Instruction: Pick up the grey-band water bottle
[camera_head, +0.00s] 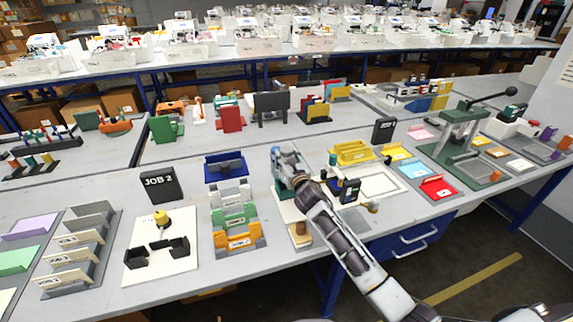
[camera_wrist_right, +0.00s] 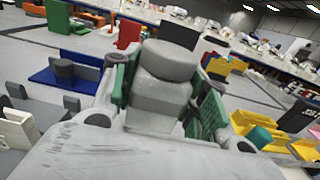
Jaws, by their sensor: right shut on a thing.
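My right gripper (camera_head: 284,160) reaches from the lower right over the middle of the bench in the head view. In the right wrist view its two green-padded fingers (camera_wrist_right: 160,95) are shut on a grey thing (camera_wrist_right: 162,85) with a round, flat top and a blockier part below. I take this to be the grey-band water bottle; a band and any label cannot be made out. In the head view my gripper and wrist hide most of it. Whether it touches the bench cannot be told. My left gripper is not in view.
A blue tray (camera_head: 226,168) and grey, green and orange holders stand left of the gripper. A yellow bin (camera_head: 353,153) stands to its right, with a green press (camera_head: 466,135) farther right. A black JOB 2 sign (camera_head: 159,185) stands left.

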